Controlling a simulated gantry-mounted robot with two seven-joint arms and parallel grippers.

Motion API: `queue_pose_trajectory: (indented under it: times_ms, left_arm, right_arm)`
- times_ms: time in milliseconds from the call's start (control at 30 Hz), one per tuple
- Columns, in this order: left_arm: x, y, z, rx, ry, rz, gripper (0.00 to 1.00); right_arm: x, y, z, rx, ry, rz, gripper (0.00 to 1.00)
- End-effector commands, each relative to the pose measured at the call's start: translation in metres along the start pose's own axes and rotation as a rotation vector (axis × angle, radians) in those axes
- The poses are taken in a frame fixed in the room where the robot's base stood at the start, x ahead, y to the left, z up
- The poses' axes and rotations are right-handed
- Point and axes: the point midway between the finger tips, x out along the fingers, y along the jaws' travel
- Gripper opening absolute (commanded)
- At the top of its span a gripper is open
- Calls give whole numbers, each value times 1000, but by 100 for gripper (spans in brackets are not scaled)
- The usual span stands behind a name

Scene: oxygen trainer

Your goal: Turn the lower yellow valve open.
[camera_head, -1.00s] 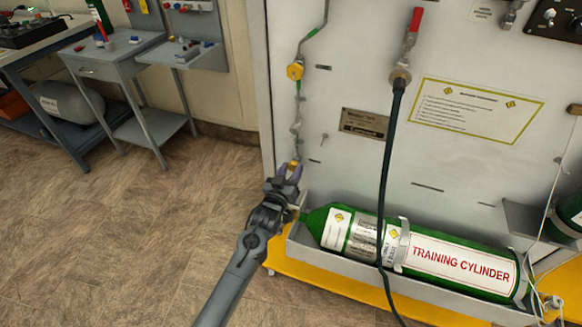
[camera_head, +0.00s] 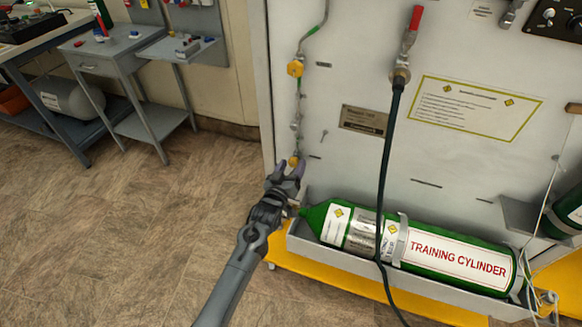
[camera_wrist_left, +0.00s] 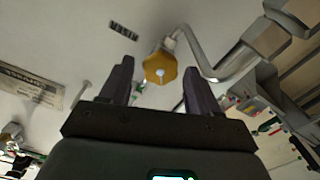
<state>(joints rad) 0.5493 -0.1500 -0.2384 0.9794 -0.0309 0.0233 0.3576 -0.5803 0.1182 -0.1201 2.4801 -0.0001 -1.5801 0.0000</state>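The lower yellow valve (camera_head: 294,161) sits low on the left edge of the white panel in the head view. In the left wrist view the yellow knob (camera_wrist_left: 160,67) shows its round face, joined to a bent grey pipe. My left gripper (camera_head: 288,170) is just below the valve in the head view. Its two fingers are apart, and in the left wrist view the knob lies between and beyond the fingertips (camera_wrist_left: 158,75). I cannot tell whether either finger touches it. My right gripper is not in view.
An upper yellow valve (camera_head: 295,68) sits higher on the same pipe. A green training cylinder (camera_head: 350,229) lies in a grey tray (camera_head: 335,258) right of my left gripper. A dark hose (camera_head: 385,170) hangs down the panel. The floor (camera_head: 120,230) to the left is clear.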

Motion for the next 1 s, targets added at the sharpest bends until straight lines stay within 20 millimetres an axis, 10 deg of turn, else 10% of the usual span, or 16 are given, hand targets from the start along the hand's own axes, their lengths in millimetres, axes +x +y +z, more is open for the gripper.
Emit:
queue_pose_trajectory:
  times_ms: [467,1000]
  left_arm:
    - [-8,0,-1,0,0,-1,67]
    - [-86,1,-2,1,-2,-1,67]
  right_arm:
    - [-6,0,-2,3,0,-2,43]
    - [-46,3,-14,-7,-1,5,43]
